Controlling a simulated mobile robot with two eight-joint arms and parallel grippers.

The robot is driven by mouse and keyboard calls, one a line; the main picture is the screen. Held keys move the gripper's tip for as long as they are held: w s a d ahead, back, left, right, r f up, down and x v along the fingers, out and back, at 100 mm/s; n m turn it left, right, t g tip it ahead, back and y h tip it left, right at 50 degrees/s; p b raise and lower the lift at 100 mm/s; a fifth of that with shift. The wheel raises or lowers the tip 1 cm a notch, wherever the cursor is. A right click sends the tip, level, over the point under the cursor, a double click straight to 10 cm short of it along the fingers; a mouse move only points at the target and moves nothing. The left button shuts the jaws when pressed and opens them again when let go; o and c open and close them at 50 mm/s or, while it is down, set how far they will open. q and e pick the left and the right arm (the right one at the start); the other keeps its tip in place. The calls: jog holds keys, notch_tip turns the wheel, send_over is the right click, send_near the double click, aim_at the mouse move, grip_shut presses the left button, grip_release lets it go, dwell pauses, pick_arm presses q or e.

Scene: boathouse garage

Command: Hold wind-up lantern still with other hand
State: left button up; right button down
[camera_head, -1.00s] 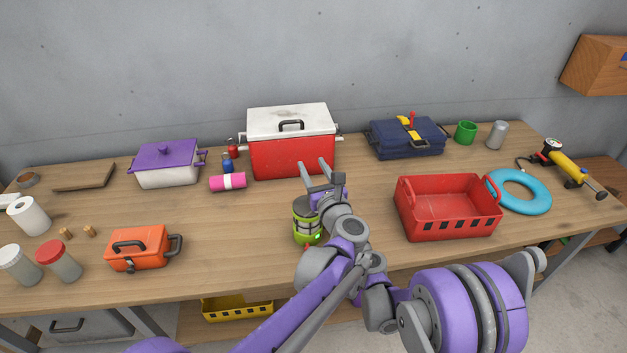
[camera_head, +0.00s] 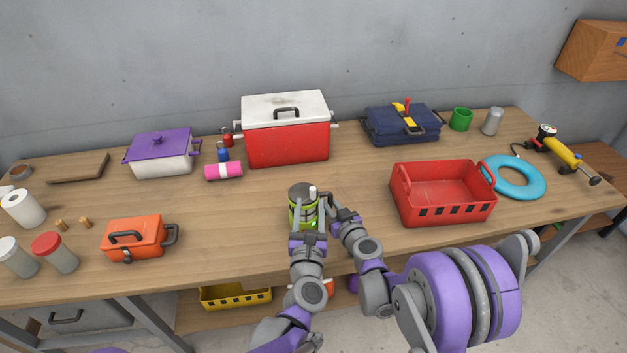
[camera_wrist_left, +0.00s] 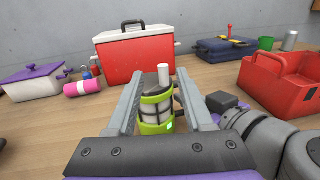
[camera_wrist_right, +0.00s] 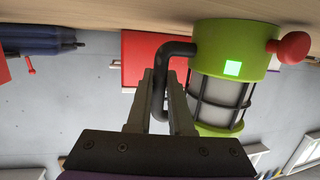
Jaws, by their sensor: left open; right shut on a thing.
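The wind-up lantern (camera_head: 303,192) has a green base, a dark cage and a lit green square. It is upright near the table's front edge; its base and red knob (camera_wrist_right: 292,47) show in the right wrist view, which is upside down. My left gripper (camera_head: 306,224) is open at the lantern's front; in the left wrist view its fingers stand on either side of the lantern (camera_wrist_left: 156,112), with visible gaps. My right gripper (camera_wrist_right: 161,82) is shut on the black handle (camera_wrist_right: 163,52) at the lantern's right side. A white post (camera_wrist_left: 164,76) rises at the lantern's top.
A red crate (camera_head: 428,208) stands to the right on the wooden table (camera_head: 220,220). A red and white cooler (camera_head: 287,140) is behind the lantern. An orange box (camera_head: 135,240) and pink roll (camera_head: 224,172) are left. Bare wood surrounds the lantern's left side.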

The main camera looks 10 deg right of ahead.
aim_at(303, 188)
pick_arm(q)
jog(key=shift+m+h, duration=0.3)
jog(key=shift+h, duration=0.1)
jog(key=x, duration=0.3)
jog(key=f+x, duration=0.1)
jog(key=x, duration=0.6)
jog(key=shift+w+d+f, duration=0.1)
jog(key=shift+w+f, duration=0.05)
grip_shut()
